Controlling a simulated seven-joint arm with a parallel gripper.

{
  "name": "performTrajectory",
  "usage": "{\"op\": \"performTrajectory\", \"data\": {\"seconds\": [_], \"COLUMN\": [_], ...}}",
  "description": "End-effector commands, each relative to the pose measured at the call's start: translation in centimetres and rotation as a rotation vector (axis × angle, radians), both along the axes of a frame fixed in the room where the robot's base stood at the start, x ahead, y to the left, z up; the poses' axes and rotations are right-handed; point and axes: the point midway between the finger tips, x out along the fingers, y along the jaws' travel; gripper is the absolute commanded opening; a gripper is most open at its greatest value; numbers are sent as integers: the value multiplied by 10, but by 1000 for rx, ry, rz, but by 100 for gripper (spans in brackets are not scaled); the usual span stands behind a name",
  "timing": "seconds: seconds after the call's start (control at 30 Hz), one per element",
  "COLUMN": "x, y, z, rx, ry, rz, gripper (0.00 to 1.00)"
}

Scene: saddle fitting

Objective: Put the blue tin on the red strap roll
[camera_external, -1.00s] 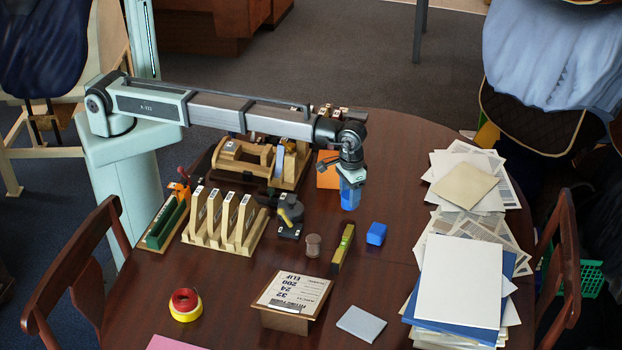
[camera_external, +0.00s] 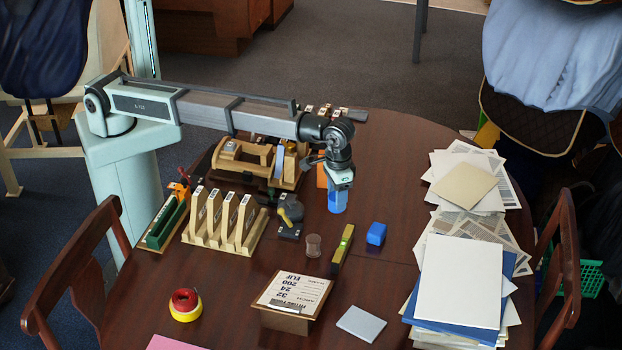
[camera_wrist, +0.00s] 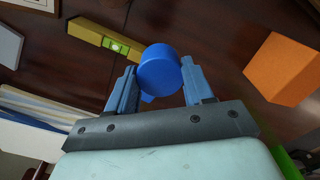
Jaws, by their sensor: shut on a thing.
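My gripper (camera_external: 338,190) is shut on the blue tin (camera_external: 337,203) and holds it right of the table's middle; whether it clears the table is hard to tell. In the wrist view the blue tin (camera_wrist: 158,68) is a short round cylinder between the two fingers of my gripper (camera_wrist: 160,85). The red strap roll (camera_external: 184,297) is at the front left of the table, on top of a yellow roll (camera_external: 186,313). It is well to the left and nearer the camera than my gripper. Nothing lies on the red roll. The wrist view does not show it.
A clipboard stand (camera_external: 290,298), a spool (camera_external: 313,246), a yellow level (camera_external: 343,245) and a wooden rack (camera_external: 225,225) stand between. A blue block (camera_external: 376,233) and a grey slab (camera_external: 361,324) lie to the right. Table around the rolls is mostly clear.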

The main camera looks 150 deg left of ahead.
Motion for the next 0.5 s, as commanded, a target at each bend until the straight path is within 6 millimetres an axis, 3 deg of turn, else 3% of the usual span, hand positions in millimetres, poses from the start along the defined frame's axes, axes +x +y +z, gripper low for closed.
{"op": "performTrajectory", "data": {"seconds": [0.03,0.2,0.5], "x": [12,42,81], "y": [-20,-81,-194], "z": [2,7,18], "rx": [0,0,1], "ry": [0,0,-1], "rz": [-27,-106,-245], "gripper": [20,20,20]}}
